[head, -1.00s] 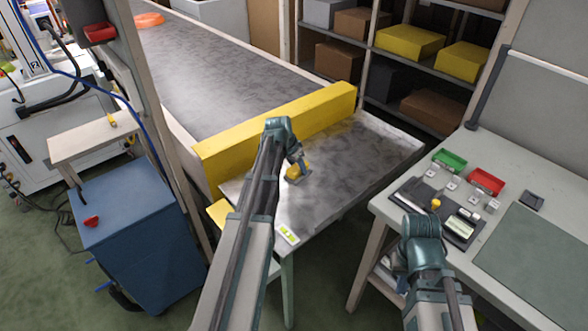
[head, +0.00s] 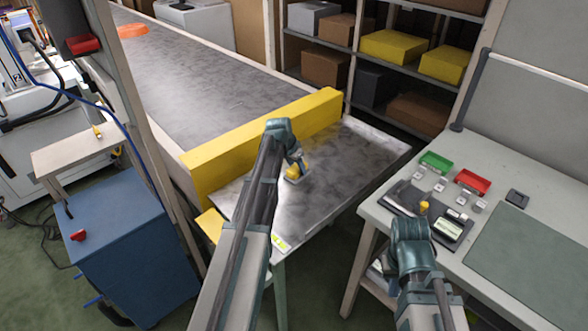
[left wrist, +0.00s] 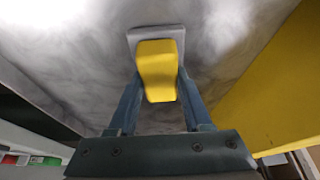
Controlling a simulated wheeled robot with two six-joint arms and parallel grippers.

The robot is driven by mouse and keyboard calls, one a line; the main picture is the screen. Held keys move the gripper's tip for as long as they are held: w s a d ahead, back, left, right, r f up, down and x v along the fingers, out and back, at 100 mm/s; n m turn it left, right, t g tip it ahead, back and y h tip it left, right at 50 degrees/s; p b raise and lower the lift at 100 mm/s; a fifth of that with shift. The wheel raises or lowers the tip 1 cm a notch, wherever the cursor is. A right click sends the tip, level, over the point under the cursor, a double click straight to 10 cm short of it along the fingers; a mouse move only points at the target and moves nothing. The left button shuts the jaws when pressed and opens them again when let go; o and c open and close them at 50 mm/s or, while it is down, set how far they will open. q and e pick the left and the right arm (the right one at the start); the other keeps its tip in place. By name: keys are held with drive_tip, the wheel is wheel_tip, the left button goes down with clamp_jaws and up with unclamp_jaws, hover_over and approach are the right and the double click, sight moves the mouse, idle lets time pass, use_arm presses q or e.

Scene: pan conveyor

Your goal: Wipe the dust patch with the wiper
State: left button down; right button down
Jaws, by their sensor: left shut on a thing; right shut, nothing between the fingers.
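The wiper (head: 292,173) has a yellow grip and a grey base. My left gripper (head: 299,164) is shut on its yellow grip, at the metal end table of the conveyor. In the left wrist view the wiper (left wrist: 157,70) sits between the two fingers (left wrist: 157,88), its base against or just over the metal surface. Dark, smoky dust (head: 345,160) marks the metal table, with lighter areas near the wiper; the patch's exact edge is unclear. My right gripper is hidden behind its own arm, over the right workbench, in the head view.
A yellow barrier (head: 262,140) stands across the conveyor just behind the metal table. A white-topped workbench (head: 375,210) with a green bin (head: 435,161), a red bin (head: 471,181) and a dark tray is at the right. A blue cabinet (head: 125,235) stands at the left.

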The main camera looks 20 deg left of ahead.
use_arm(q)
wheel_tip(320, 180, up, 6)
drive_tip(key=p, duration=0.6)
idle(0.4)
wheel_tip(320, 180, up, 3)
drive_tip(key=p, duration=0.3)
drive_tip(key=shift+r, duration=0.1)
idle(0.5)
